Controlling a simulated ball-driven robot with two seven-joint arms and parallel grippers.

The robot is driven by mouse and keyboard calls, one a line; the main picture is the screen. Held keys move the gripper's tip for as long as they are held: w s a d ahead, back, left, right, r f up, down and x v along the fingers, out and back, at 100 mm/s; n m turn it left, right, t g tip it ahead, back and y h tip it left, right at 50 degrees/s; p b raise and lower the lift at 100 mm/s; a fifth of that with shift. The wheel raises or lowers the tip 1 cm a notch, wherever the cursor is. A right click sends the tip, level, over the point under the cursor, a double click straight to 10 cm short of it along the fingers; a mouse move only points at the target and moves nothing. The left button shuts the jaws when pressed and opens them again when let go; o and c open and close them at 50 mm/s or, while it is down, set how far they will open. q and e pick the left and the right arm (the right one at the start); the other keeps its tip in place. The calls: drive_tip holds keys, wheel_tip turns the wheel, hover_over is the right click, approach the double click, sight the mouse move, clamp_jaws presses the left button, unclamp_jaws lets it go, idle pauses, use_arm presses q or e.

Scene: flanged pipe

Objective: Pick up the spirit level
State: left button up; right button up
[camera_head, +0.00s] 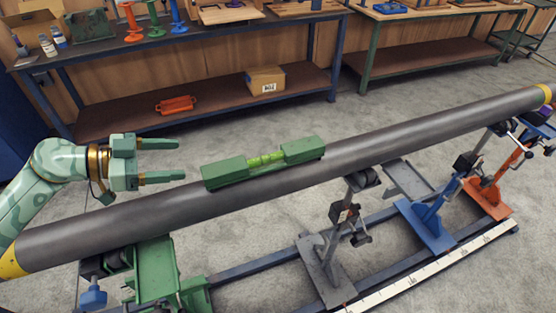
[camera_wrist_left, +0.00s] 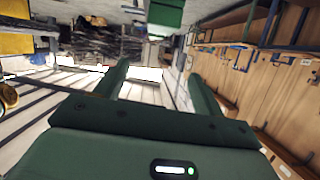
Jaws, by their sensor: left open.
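The spirit level (camera_head: 229,172) is a long green block with a bright green vial section in its middle. It lies along the top of a dark grey pipe (camera_head: 420,123). My left gripper (camera_head: 179,161) is open and empty, to the left of the level, its two fingers pointing right towards the level's near end with a gap between. In the left wrist view the open fingers of the left gripper (camera_wrist_left: 158,75) have nothing between them. A green block shows at the top edge there; I cannot tell whether it is the level. My right gripper is not in view.
The pipe rests on several stands, including a green stand (camera_head: 157,268), a blue stand (camera_head: 428,226) and an orange stand (camera_head: 488,196). Workbenches stand behind, with a cardboard box (camera_head: 266,80) on a lower shelf. The space above the level is clear.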

use_arm(q)
drive_tip(key=b, duration=0.1)
approach(244, 161)
drive_tip(key=d, duration=0.1)
drive_tip(key=w+d+f, duration=0.1)
drive_tip(key=shift+w+d+f+g, duration=0.1)
drive_tip(key=shift+w+d+g, duration=0.1)
drive_tip(key=shift+d+g, duration=0.15)
drive_tip(key=shift+w+d+f, duration=0.15)
drive_tip(key=shift+d, duration=0.45)
drive_tip(key=b+x, duration=0.1)
drive_tip(key=x, duration=0.3)
drive_tip(key=shift+w+d+y, duration=0.15)
drive_tip(key=shift+d+y, duration=0.15)
drive_tip(key=shift+d, duration=0.05)
drive_tip(key=shift+c, duration=0.6)
drive_tip(key=c, duration=1)
drive_tip(key=shift+c, duration=1.3)
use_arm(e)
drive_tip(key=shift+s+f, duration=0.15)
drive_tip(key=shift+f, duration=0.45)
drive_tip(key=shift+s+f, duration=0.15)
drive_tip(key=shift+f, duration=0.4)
